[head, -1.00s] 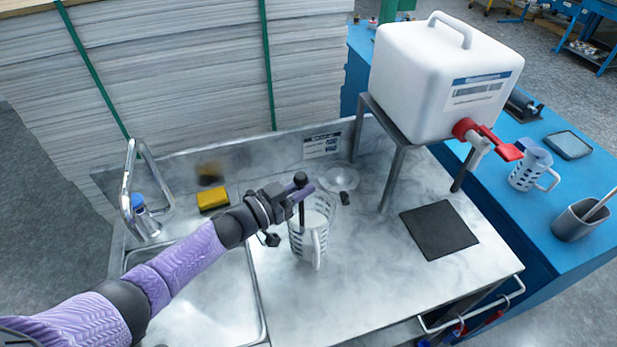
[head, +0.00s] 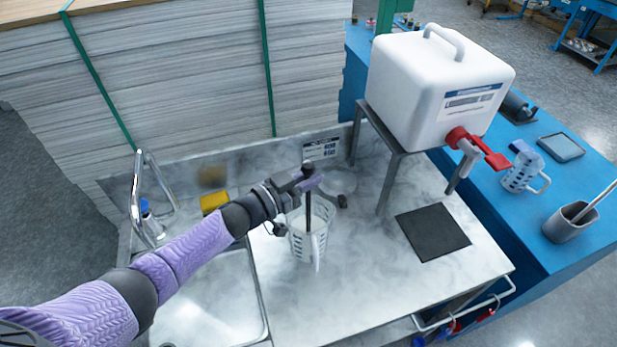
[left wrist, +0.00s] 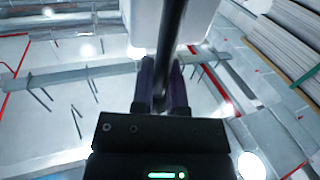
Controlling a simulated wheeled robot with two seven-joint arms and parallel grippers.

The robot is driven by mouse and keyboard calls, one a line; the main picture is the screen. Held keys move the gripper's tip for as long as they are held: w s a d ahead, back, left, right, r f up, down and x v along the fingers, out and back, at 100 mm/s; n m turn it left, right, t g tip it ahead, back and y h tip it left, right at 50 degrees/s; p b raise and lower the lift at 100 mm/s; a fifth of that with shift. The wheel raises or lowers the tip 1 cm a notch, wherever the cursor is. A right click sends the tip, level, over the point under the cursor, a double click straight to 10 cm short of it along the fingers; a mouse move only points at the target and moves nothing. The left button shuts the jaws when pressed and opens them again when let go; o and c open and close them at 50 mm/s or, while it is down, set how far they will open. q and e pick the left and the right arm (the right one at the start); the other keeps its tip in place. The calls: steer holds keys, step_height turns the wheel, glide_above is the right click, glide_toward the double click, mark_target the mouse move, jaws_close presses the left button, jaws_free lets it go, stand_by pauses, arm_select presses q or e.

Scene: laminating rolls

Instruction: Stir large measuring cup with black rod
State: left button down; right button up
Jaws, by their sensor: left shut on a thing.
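The large measuring cup (head: 308,244) is clear with dark markings and a handle towards the front. It stands upright on the metal counter and holds a whitish content. The black rod (head: 308,213) stands nearly upright with its lower part inside the cup; its lower tip is hidden. My left gripper (head: 312,184) is shut on the rod near its knobbed top, above the cup's rim. In the left wrist view the rod (left wrist: 170,45) runs between the purple fingers (left wrist: 164,88). My right gripper does not show.
A sink (head: 215,300) lies left of the cup, with a faucet (head: 138,200) and a yellow sponge (head: 213,202). A white tank (head: 437,90) with a red tap stands on a metal stand at right. A black mat (head: 433,232) lies on the counter. A smaller cup (head: 521,174) stands on the blue table.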

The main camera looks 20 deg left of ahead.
arm_select(q)
step_height(320, 180, up, 12)
steer(key=p, duration=1)
steer(key=shift+f, duration=0.2)
step_height(320, 180, up, 4)
steer(key=p, duration=0.4)
